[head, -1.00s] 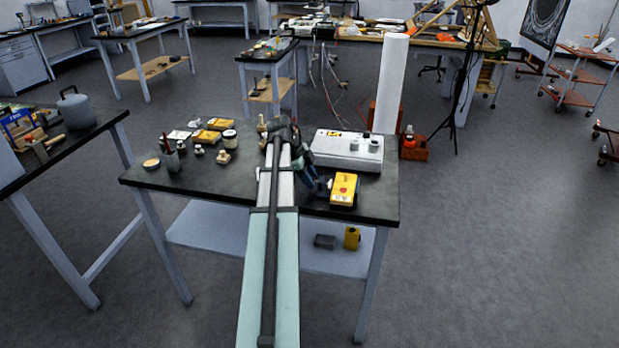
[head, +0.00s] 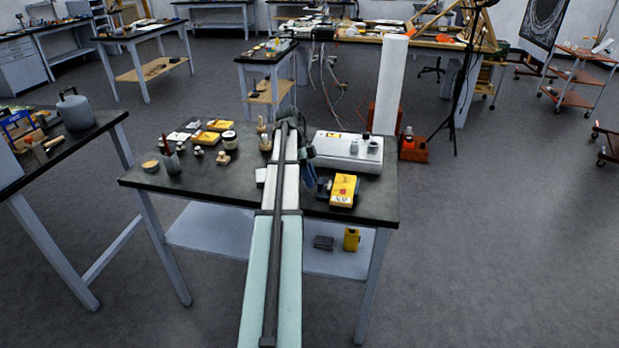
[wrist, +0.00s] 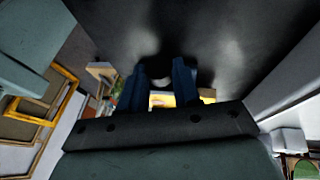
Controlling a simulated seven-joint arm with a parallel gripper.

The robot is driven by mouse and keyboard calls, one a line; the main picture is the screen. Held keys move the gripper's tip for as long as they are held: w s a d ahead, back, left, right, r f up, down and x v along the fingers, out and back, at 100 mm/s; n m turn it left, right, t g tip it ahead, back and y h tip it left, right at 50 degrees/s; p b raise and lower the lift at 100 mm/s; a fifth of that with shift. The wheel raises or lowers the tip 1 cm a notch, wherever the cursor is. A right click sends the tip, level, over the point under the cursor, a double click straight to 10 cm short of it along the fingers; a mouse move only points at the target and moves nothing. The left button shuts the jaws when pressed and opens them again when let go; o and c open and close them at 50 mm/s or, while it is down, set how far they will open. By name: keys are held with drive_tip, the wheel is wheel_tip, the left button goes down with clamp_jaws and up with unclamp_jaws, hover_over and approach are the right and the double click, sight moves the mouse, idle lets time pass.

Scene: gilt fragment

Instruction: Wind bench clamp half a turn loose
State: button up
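I cannot pick out the bench clamp for certain. A small dark fitting (head: 323,187) sits beside a yellow box (head: 343,190) at the right front of the black-topped bench (head: 225,185); it may be part of the clamp. My gripper shows as a blue shape (head: 308,173) behind the arm, just left of and behind the yellow box, its tips hidden in the head view. In the wrist view its two blue fingers (wrist: 161,88) stand apart. A yellow thing (wrist: 165,101) shows between them, with dark surface and a dark round shadow beyond. Nothing is visibly gripped.
A white box-shaped instrument (head: 346,152) stands at the back right of the bench, close to my gripper. Small jars, yellow boxes (head: 206,137) and a brush pot (head: 171,162) fill the back left. The bench's front left is mostly clear.

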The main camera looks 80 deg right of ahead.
drive_tip(key=o, duration=0.5)
drive_tip(key=shift+c, duration=0.2)
drive_tip(key=shift+w+d+r, duration=0.15)
drive_tip(key=shift+w+r, duration=0.05)
drive_tip(key=shift+r, duration=0.25)
drive_tip(key=w+d, duration=0.2)
drive_tip(key=w, duration=0.1)
drive_tip(key=w+d, duration=0.2)
drive_tip(key=w, duration=0.2)
drive_tip(key=w+d, duration=0.1)
drive_tip(key=w, duration=0.2)
drive_tip(key=shift+w+d, duration=0.3)
drive_tip(key=shift+d, duration=0.1)
